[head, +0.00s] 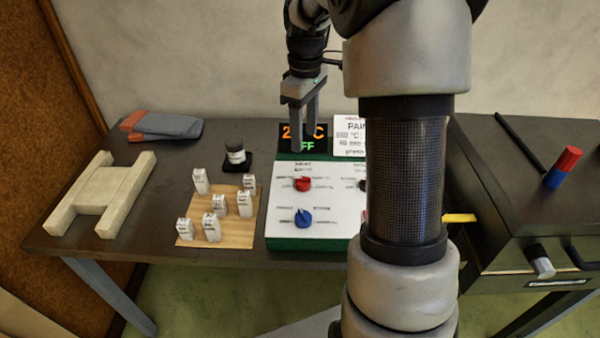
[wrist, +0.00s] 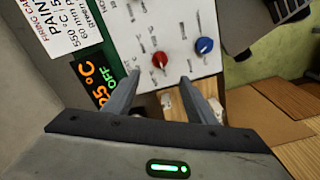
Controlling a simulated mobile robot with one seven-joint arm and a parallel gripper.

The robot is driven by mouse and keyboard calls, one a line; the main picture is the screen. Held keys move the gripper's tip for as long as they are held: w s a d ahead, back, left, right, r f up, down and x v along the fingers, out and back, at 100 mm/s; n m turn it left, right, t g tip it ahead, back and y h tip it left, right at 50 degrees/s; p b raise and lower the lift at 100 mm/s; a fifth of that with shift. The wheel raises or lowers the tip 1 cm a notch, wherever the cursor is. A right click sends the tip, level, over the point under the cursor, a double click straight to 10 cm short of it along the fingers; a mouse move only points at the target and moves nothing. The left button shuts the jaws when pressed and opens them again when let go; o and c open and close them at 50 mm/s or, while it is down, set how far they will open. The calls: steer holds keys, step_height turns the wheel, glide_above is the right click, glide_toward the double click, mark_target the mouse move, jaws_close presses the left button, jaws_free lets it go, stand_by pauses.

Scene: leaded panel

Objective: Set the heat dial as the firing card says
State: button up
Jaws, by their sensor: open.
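A white-faced control panel (head: 330,205) with a green case carries a red dial (head: 303,184) and, in front of it, a blue dial (head: 303,217). Their labels are too small to read, so I cannot tell which is the heat dial. The display (wrist: 98,85) reads 25 °C in orange and OFF in green. The firing card (wrist: 62,25) shows 550 °C, partly cut off. My gripper (head: 304,148) is open and empty, above the panel's display end. In the wrist view its fingertips point toward the red dial (wrist: 159,59), apart from it.
My arm hides the panel's right part. Small labelled blocks stand on a wooden board (head: 243,238) to the left, with a dark jar (head: 236,152) behind. A pale H-shaped block (head: 98,195) lies far left. A dark kiln-like box (head: 530,225) stands right.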

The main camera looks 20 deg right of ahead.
mark_target(303, 178)
step_height(303, 178, down, 15)
steer(key=shift+r+b, duration=0.1)
steer(key=shift+b, duration=0.35)
steer(key=c, duration=1)
steer(key=shift+c, duration=0.2)
steer(key=m, duration=0.4)
steer(key=shift+m, duration=2.4)
